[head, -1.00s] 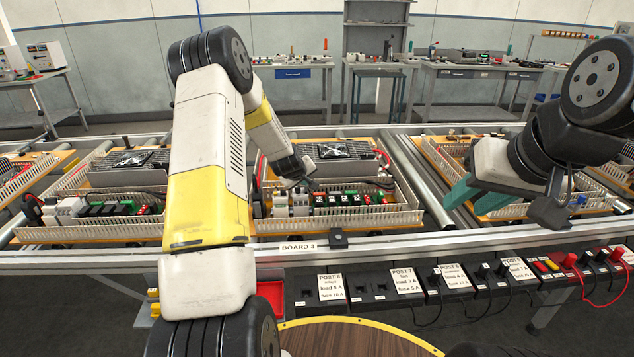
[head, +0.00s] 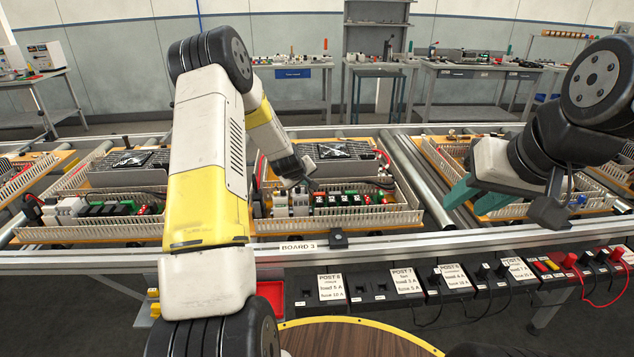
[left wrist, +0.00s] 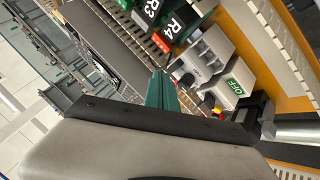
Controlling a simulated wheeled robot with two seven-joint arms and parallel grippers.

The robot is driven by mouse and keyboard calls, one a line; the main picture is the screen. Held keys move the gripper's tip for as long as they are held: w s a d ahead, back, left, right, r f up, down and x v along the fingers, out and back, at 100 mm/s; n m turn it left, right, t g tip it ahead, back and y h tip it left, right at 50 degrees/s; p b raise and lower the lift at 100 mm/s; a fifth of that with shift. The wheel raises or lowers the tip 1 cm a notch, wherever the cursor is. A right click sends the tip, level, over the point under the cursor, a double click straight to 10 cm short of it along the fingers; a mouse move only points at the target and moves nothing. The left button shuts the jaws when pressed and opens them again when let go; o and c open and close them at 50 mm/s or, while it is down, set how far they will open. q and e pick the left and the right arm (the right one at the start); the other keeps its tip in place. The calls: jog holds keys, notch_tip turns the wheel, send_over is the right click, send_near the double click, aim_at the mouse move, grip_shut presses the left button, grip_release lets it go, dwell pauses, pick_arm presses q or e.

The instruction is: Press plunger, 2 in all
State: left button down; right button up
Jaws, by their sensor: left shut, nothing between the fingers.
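On the board labelled BOARD 3, a row of green and black relay modules (head: 338,199) stands beside white modules (head: 290,203). The left wrist view shows modules marked R3 and R4 (left wrist: 178,24) and a white module with a green OFF display (left wrist: 233,88). I cannot make out which part is the plunger. My left gripper (head: 312,186) is shut and empty over the white modules and the near end of the relay row. Its teal fingers (left wrist: 161,92) are together beside R4; contact cannot be told. My right gripper (head: 475,198) is open and empty over the board to the right.
Slotted wiring ducts (head: 350,219) edge the board. A front rail with the BOARD 3 label (head: 298,247) runs before it. Black post boxes (head: 375,287) with cards and red and black leads stand below. Bare rollers (head: 420,190) lie between the boards.

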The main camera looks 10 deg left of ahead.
aim_at(305, 191)
pick_arm(q)
jog(key=shift+f, duration=0.1)
dwell(0.7)
jog(key=shift+f, duration=0.3)
jog(key=shift+f, duration=0.6)
dwell(0.9)
jog(key=shift+r, duration=0.95)
jog(key=shift+r, duration=2.55)
